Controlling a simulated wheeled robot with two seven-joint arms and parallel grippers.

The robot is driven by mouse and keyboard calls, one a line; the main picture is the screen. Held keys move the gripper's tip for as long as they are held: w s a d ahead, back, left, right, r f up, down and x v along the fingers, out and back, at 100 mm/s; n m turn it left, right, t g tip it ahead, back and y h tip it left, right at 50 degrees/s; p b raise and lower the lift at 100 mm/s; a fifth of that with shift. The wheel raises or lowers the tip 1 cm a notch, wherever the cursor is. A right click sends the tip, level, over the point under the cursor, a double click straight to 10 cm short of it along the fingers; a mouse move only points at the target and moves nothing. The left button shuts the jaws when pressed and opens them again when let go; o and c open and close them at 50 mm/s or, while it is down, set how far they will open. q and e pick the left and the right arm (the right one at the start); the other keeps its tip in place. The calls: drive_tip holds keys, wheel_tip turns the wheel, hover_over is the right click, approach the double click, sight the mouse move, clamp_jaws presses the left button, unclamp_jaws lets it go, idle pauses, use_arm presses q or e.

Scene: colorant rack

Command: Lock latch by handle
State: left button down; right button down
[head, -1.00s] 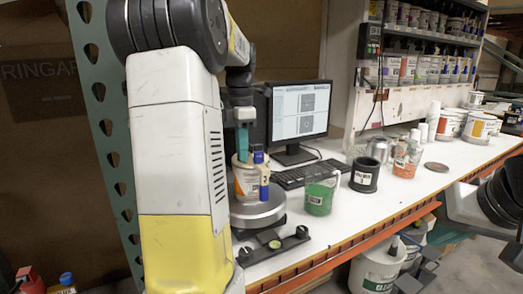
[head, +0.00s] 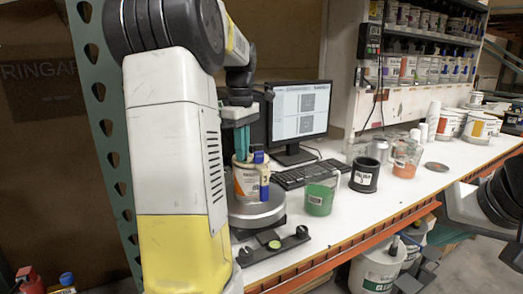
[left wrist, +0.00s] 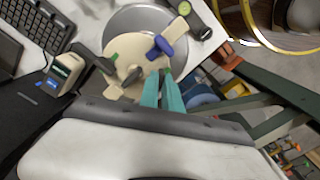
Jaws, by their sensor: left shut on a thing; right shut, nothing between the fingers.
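A white and orange can (head: 246,182) stands on a round metal plate (head: 257,214). A blue latch piece (head: 262,172) is at its right side. In the left wrist view, the can's beige lid (left wrist: 125,48) carries a blue lever (left wrist: 158,47) and dark grey levers. My left gripper (head: 241,158) reaches down to the can's top with teal fingers. In the left wrist view, its fingertips (left wrist: 165,76) are at the lid's edge, close to the blue lever. They are shut on a small part, likely the latch handle, which they mostly hide. My right gripper is not in view; only my right arm shows.
A black bracket (head: 270,244) lies at the bench's front edge. A green-filled cup (head: 320,198), a black can (head: 365,174) and a keyboard (head: 305,174) are to the right. A monitor (head: 299,112) stands behind. The white bench top is clear in front of the cups.

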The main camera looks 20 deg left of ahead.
use_arm(q)
drive_tip(key=shift+m, duration=2.1)
drive_tip(key=c, duration=1.5)
unclamp_jaws()
drive_tip(key=shift+c, duration=0.2)
wheel_tip(320, 180, up, 8)
drive_tip(key=shift+f, duration=0.1)
